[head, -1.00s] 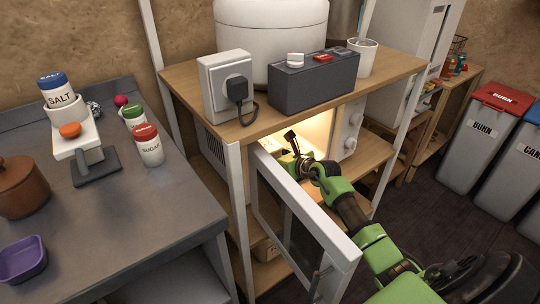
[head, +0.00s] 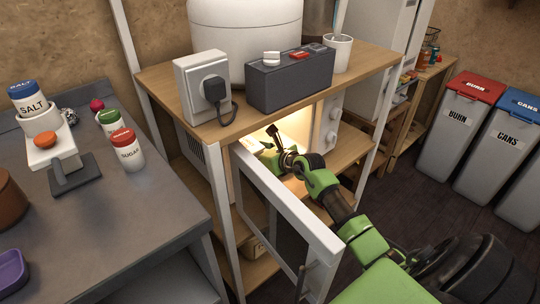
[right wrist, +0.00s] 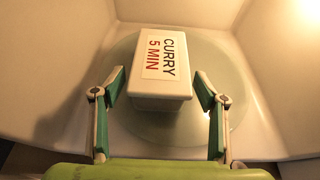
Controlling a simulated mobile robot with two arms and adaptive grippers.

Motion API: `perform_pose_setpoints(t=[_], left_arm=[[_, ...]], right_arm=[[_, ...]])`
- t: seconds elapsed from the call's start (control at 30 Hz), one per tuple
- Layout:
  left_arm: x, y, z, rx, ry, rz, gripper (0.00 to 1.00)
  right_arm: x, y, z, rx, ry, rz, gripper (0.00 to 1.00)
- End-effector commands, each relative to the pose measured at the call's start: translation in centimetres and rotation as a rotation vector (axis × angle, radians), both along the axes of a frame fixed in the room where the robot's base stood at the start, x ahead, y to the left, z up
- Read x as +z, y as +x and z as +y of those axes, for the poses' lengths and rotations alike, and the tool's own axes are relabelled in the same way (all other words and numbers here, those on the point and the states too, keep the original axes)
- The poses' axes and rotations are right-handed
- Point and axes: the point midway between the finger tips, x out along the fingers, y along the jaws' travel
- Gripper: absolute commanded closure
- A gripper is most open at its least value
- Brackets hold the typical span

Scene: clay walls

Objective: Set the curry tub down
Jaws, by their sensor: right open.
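The curry tub (right wrist: 160,88) is a white box with a lid label reading "CURRY 5 MIN". In the right wrist view it sits upright on the round glass plate (right wrist: 215,120) inside the lit microwave. My right gripper (right wrist: 159,82) is open, with one green finger on each side of the tub and small gaps showing. In the head view my right gripper (head: 273,141) reaches into the microwave (head: 327,122) past its open door (head: 292,212); the tub is hard to make out there. My left gripper is not in view.
The microwave stands on a wooden shelf unit. Above it are a grey radio-like box (head: 290,80), a socket block (head: 203,88) and a white cup (head: 337,52). The counter (head: 130,210) at left holds a salt jar (head: 28,98) and sugar jar (head: 127,149). Bins (head: 460,125) stand at right.

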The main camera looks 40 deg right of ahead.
Motion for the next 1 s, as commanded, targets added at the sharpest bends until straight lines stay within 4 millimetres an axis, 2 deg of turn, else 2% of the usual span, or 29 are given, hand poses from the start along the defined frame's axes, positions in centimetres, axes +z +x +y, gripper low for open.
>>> perform_pose_setpoints(t=[0.1,0.17,0.2,0.4,0.6,1.0], left_arm=[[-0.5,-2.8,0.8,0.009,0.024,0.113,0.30],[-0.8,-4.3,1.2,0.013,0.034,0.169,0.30],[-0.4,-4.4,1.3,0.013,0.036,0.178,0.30],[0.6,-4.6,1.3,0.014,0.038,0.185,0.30],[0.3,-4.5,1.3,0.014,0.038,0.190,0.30],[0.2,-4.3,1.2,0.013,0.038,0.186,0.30]], right_arm=[[0.6,-1.6,-0.2,0.000,0.000,0.004,0.34],[0.9,-2.3,-0.2,0.001,-0.002,0.004,0.34],[1.3,-3.2,-0.3,0.000,-0.003,0.006,0.34],[3.0,-7.2,-0.7,0.000,-0.001,0.004,0.34],[3.9,-9.6,-0.9,0.000,0.000,0.004,0.34],[4.2,-10.4,-1.0,0.000,0.001,0.003,0.34]])
